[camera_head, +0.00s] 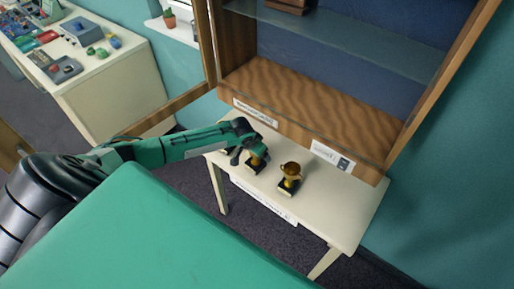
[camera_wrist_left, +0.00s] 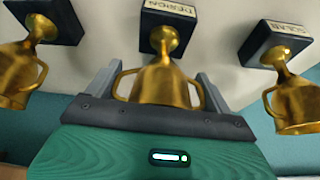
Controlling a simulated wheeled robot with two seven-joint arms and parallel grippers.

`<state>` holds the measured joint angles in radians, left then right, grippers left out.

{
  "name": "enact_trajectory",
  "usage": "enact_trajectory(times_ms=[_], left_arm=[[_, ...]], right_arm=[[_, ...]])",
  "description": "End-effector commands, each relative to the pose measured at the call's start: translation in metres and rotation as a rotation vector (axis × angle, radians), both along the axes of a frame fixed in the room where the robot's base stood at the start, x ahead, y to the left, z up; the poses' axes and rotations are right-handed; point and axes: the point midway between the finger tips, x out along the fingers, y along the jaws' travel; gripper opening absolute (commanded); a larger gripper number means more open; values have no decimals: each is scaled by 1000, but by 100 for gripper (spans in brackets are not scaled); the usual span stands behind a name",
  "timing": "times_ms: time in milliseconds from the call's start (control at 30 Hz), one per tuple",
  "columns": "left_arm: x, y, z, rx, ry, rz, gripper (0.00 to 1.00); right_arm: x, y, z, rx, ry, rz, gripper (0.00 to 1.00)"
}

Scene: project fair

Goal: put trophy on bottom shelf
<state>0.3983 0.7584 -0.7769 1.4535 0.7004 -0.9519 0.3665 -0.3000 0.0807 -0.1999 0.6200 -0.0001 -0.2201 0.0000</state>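Three gold trophies on black bases stand on a small white table (camera_head: 335,205). The middle trophy (camera_wrist_left: 163,85) has its cup between the two fingers of my left gripper (camera_wrist_left: 158,88). The fingers are spread apart, with no clear grip on the cup. In the head view, my left gripper (camera_head: 250,148) covers much of the middle trophy (camera_head: 254,163). The right trophy (camera_head: 290,178) stands clear; it also shows in the wrist view (camera_wrist_left: 297,103). The third trophy (camera_wrist_left: 18,70) is mostly hidden by my arm in the head view. The wooden bottom shelf (camera_head: 310,105) of the cabinet is bare. My right gripper is out of view.
The cabinet has a glass shelf (camera_head: 340,40) above the bottom one, with a brown object (camera_head: 290,4) on it. Its wooden door frame (camera_head: 165,108) stands open at the left. A white desk with gadgets (camera_head: 110,80) is at the upper left.

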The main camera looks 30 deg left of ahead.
Motion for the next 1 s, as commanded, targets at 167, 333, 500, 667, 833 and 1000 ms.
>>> enact_trajectory(times_ms=[167, 333, 500, 667, 833, 1000], left_arm=[[0, 0, 0, 0, 0, 0, 100], [0, 0, -1, 0, 0, 0, 100], [0, 0, -4, -1, -2, 0, 100], [-10, 2, 20, 1, -2, -3, 100], [-21, 6, 42, 0, -2, -2, 100], [-34, 8, 76, 1, -2, -3, 100]], right_arm=[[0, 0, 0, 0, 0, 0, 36], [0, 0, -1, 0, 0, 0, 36], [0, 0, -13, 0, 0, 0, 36], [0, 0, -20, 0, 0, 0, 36], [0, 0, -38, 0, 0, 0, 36], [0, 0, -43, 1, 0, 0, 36]])
